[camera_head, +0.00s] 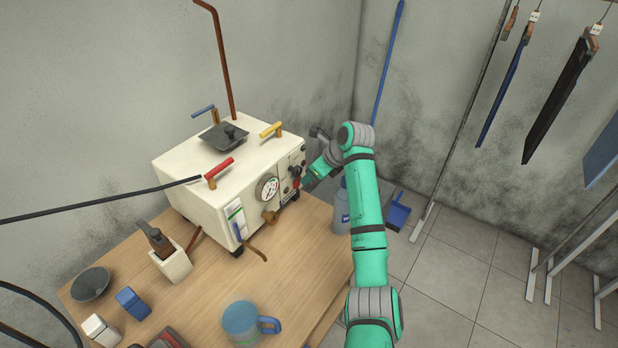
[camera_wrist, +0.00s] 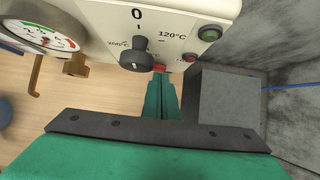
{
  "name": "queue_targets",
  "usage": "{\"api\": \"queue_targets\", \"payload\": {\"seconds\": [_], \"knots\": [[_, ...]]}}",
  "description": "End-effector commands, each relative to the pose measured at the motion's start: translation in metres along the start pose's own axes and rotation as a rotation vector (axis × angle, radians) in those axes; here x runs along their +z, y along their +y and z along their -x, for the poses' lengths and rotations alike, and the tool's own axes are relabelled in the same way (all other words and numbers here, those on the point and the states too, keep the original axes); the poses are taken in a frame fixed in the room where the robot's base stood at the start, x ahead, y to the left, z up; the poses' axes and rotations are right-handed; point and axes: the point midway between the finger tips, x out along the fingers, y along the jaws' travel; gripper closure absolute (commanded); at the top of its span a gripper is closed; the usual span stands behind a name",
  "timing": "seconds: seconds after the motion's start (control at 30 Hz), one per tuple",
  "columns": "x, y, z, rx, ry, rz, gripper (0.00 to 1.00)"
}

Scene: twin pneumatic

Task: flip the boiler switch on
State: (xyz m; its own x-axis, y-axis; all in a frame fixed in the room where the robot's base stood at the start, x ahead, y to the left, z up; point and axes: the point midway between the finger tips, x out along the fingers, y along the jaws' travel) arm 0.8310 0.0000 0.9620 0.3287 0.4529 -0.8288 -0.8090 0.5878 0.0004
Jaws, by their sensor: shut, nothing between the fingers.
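The boiler (camera_head: 215,180) is a white box with a pressure gauge (camera_head: 267,189) and controls on its front panel. In the wrist view the panel shows a black dial (camera_wrist: 138,55) below a "0" mark, between temperature labels. A round green light or button (camera_wrist: 209,33) sits at the upper right, with a small red part (camera_wrist: 190,57) below it. Which part is the boiler switch I cannot tell for sure. My gripper (camera_wrist: 160,80) is shut and empty, its green fingers pointing at the panel just below the dial. A red piece shows at the fingertips; contact is unclear.
The wooden table (camera_head: 290,262) carries the boiler, a blue mug (camera_head: 241,322), a white holder (camera_head: 170,262) and a dark bowl (camera_head: 91,284). A grey box-shaped thing (camera_wrist: 228,98) stands right of my fingers. Boiler handles stick up, including a yellow one (camera_head: 271,130).

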Motion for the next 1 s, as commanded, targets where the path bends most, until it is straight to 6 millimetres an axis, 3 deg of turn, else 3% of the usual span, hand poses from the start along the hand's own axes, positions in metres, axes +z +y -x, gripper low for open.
{"api": "queue_targets", "payload": {"seconds": [0.13,1.0], "knots": [[0.011,-0.001,-0.005,0.005,0.000,0.008,1.00],[0.020,0.000,0.007,0.005,0.000,0.009,1.00]]}}
